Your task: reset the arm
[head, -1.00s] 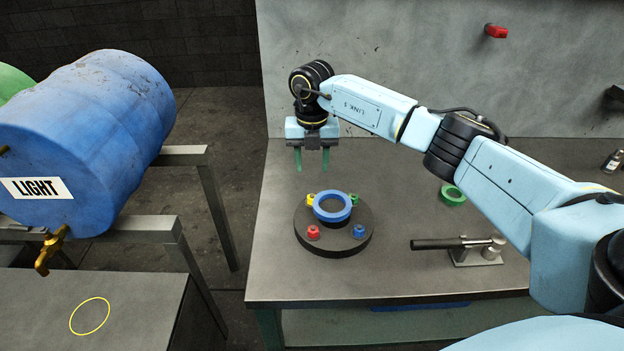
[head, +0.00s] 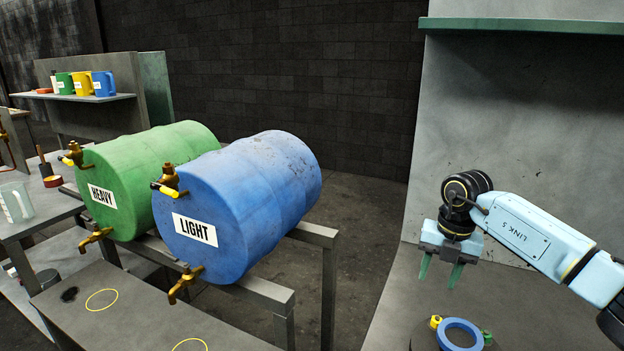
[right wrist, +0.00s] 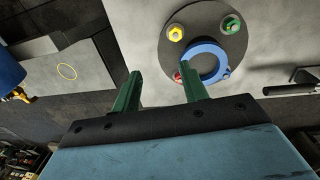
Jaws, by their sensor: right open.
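My right gripper (head: 440,271) is raised above the workbench at the right of the head view, with its two green fingers apart and pointing down. Nothing is between the fingers. Below it a blue ring (head: 460,323) lies on a dark round base (head: 424,336), cut off by the bottom edge. My left gripper is not in view.
A blue drum marked LIGHT (head: 245,205) and a green drum marked HEAVY (head: 140,180) lie on a metal stand with brass taps. Several coloured jugs sit on a shelf (head: 110,97) at far left. A clear jug (head: 16,203) stands on the left table. A lever (right wrist: 290,89) is on the bench.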

